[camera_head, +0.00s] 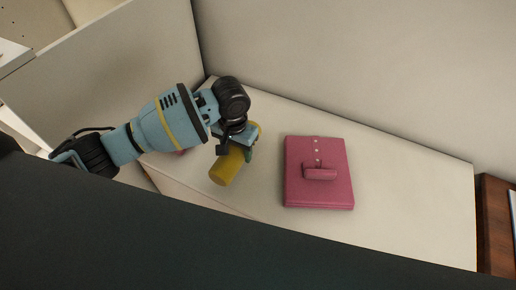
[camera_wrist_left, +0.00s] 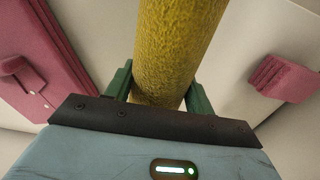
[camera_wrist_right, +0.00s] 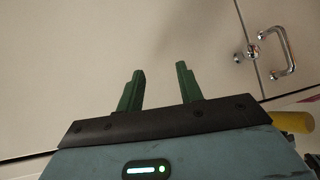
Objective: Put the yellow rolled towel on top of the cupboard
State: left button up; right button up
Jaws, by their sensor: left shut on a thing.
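The yellow rolled towel (camera_head: 226,168) is a plain cylinder, and it fills the middle of the left wrist view (camera_wrist_left: 178,45). My left gripper (camera_head: 235,145) is shut on it, with a green finger on each side. The towel is over a pale flat top (camera_head: 400,190), which looks like the top of the cupboard. I cannot tell whether the towel touches it. My right gripper (camera_wrist_right: 160,90) is open and empty, in front of pale panels; it is out of the head view.
A pink folder-like case (camera_head: 318,185) with a strap lies on the pale top. A small pink folded thing (camera_wrist_left: 285,78) lies on the towel's other side. The right wrist view shows a metal handle (camera_wrist_right: 288,52) and knob. A brown wooden piece (camera_head: 495,225) stands at the right.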

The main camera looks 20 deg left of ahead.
aim_at(256, 158)
pick_arm(q)
jog(key=w+d, duration=0.3)
jog(key=shift+w+d+f+b, duration=0.1)
jog(key=shift+d+f+b, duration=0.05)
jog(key=shift+f+b, duration=0.2)
jog(key=shift+w+d+r, duration=0.1)
jog(key=shift+w+d, duration=0.1)
jog(key=shift+d, duration=0.05)
pick_arm(e)
jog(key=shift+s+a+f, duration=0.15)
jog(key=shift+s+f, duration=0.35)
jog(key=shift+f, duration=0.05)
pick_arm(q)
jog(key=shift+w+d, duration=0.3)
notch_tip(256, 158, down, 3)
jog(key=shift+f, duration=0.25)
pick_arm(e)
jog(key=shift+s+f, duration=0.25)
jog(key=shift+f, duration=0.1)
pick_arm(q)
jog(key=shift+f, duration=0.1)
jog(key=o, duration=1)
jog(key=shift+f, duration=0.1)
jog(key=shift+o, duration=0.2)
